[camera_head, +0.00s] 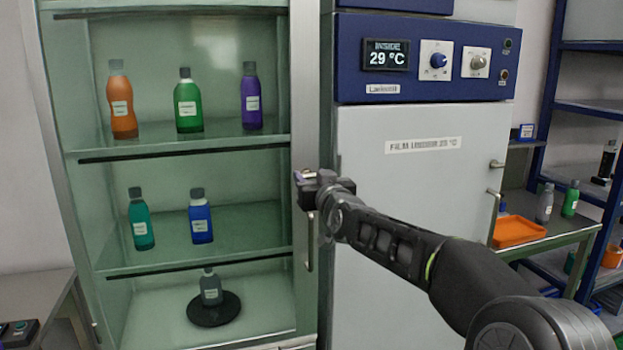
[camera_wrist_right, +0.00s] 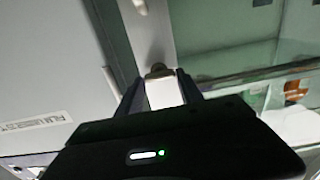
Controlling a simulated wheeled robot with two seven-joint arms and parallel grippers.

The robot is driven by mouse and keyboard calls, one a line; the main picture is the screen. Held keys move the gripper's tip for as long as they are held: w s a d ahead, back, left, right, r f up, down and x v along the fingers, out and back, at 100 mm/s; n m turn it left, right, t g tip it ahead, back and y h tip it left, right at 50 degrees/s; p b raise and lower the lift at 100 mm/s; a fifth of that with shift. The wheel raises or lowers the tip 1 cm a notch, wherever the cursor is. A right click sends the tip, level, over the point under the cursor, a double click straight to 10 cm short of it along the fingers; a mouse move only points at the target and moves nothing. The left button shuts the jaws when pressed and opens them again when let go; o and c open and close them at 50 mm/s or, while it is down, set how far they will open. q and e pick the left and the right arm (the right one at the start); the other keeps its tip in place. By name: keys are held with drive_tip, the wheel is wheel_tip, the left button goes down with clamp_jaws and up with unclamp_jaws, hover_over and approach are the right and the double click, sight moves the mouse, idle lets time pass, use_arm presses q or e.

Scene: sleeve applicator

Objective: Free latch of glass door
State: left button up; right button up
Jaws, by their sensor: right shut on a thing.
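The glass door (camera_head: 180,165) fronts a tall cabinet with a grey metal frame. Its latch (camera_head: 304,175) sits on the right-hand frame post, above a vertical door handle (camera_head: 309,242). My right gripper (camera_head: 312,188) is at the latch and largely covers it. In the right wrist view, the fingers of my right gripper (camera_wrist_right: 160,88) lie on either side of a pale latch piece (camera_wrist_right: 164,92) and are shut on it. My left gripper is in neither view.
Several bottles, such as an orange one (camera_head: 122,100), stand on the shelves behind the glass. A grey bottle (camera_head: 211,288) stands on a black disc (camera_head: 214,309) at the bottom. A film unloader cabinet (camera_head: 415,150) stands close on the right. An orange tray (camera_head: 519,231) sits farther right.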

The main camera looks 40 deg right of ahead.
drive_tip(key=c, duration=0.4)
drive_tip(key=shift+n, duration=0.4)
drive_tip(key=n+p, duration=0.1)
drive_tip(key=n, duration=0.1)
drive_tip(key=shift+a+n+p, duration=0.1)
drive_tip(key=shift+n+p, duration=0.2)
drive_tip(key=n+p, duration=0.1)
drive_tip(key=n, duration=0.3)
drive_tip(key=shift+w+a, duration=0.1)
drive_tip(key=n+p, duration=0.1)
drive_tip(key=n, duration=0.4)
drive_tip(key=shift+f+n+p, duration=0.15)
drive_tip(key=shift+n+p, duration=0.25)
drive_tip(key=n+p, duration=0.1)
drive_tip(key=n, duration=0.3)
drive_tip(key=shift+a+f+n, duration=0.1)
drive_tip(key=shift+f+n, duration=0.05)
drive_tip(key=shift+n, duration=0.25)
